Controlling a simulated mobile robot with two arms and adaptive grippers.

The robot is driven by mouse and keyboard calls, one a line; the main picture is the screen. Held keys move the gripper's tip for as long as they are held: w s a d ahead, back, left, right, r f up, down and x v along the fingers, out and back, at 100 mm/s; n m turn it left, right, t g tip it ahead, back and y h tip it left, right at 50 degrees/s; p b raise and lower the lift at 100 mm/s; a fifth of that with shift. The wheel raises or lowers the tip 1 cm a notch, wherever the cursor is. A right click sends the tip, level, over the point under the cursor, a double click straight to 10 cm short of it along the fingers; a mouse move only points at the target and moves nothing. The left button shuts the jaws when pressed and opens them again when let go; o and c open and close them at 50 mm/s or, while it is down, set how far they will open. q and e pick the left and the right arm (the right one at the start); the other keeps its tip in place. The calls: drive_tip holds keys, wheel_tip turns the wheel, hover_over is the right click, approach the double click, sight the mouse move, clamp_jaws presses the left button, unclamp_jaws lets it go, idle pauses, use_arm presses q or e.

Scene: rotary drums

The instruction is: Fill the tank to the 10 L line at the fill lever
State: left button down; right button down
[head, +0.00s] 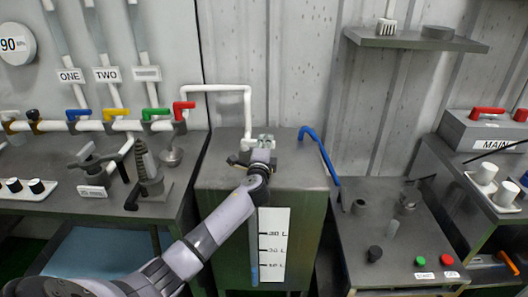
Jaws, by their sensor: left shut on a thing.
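The tank (217,215) is a dark green box with a grey top in the middle of the head view. A white scale (274,225) on its front has several marked lines, the lowest reading about 10 L. A narrow blue-grey sight tube (253,245) runs along its left side; I cannot read the liquid level clearly. My left gripper (262,148) is over the tank's top, by the end of the white pipe (248,105). It is shut on what appears to be the fill lever, mostly hidden by the fingers. My right gripper is not in view.
Left, a bench carries colored valves, including a red one (183,110), and clamps. Right, a bench (375,215) holds a black knob and green and red buttons. A shelf (415,40) hangs above.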

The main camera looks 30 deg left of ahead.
use_arm(q)
drive_tip(key=shift+w+f+n+g+y+b, duration=0.3)
drive_tip(key=shift+n+y+b, duration=0.1)
drive_tip(key=shift+y, duration=0.2)
drive_tip(key=shift+a+r+g+y, duration=0.2)
drive_tip(key=shift+g+y, duration=0.1)
drive_tip(key=shift+y, duration=0.1)
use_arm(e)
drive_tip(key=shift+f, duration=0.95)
use_arm(q)
drive_tip(key=c, duration=1.5)
unclamp_jaws()
drive_tip(key=shift+r, duration=0.1)
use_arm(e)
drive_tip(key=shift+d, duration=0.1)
use_arm(q)
drive_tip(key=v, duration=1.2)
